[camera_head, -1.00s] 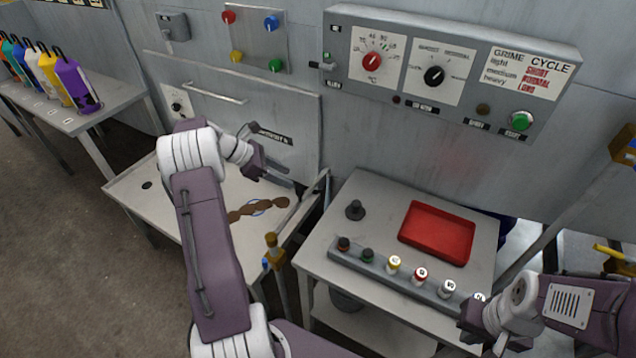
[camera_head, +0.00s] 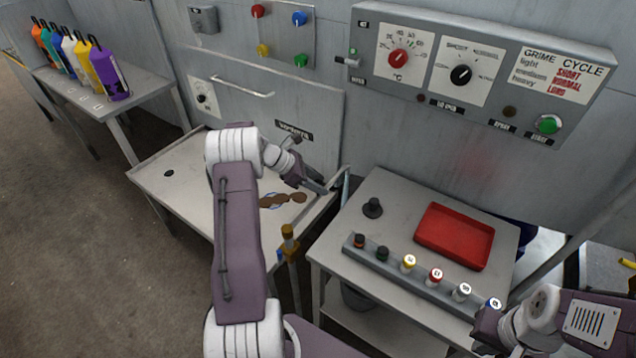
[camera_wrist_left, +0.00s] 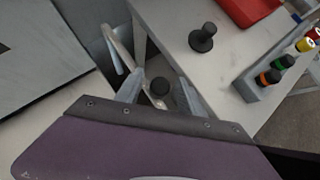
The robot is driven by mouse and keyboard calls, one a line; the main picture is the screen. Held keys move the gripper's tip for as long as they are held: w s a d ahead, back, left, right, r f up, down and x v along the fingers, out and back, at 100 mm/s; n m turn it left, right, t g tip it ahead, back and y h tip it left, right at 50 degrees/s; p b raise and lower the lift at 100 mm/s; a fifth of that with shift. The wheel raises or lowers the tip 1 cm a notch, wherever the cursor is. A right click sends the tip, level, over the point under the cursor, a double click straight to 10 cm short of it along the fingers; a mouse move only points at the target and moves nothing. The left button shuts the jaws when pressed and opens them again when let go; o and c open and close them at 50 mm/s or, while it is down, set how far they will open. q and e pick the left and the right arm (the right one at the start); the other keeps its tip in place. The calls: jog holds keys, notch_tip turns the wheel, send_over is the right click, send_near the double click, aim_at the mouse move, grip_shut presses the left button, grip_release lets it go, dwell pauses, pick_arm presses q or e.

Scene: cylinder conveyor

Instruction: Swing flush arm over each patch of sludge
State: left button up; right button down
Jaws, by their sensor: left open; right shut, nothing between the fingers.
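Brown sludge (camera_head: 283,200) lies in joined patches on the pale sorting table (camera_head: 190,195), with a bluish outline at its left part; my left arm hides some of the table. My left gripper (camera_head: 322,188) is open at the table's right edge, by a thin pale metal bar (camera_head: 345,187) that may be the flush arm.
A side table holds a red tray (camera_head: 455,235), a black knob (camera_head: 373,208) and a rack of several capped vials (camera_head: 410,275). Colourful bottles (camera_head: 105,72) stand far left. A control panel (camera_head: 480,75) hangs above.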

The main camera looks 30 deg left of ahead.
pick_arm(q)
grip_shut()
dwell(1.3)
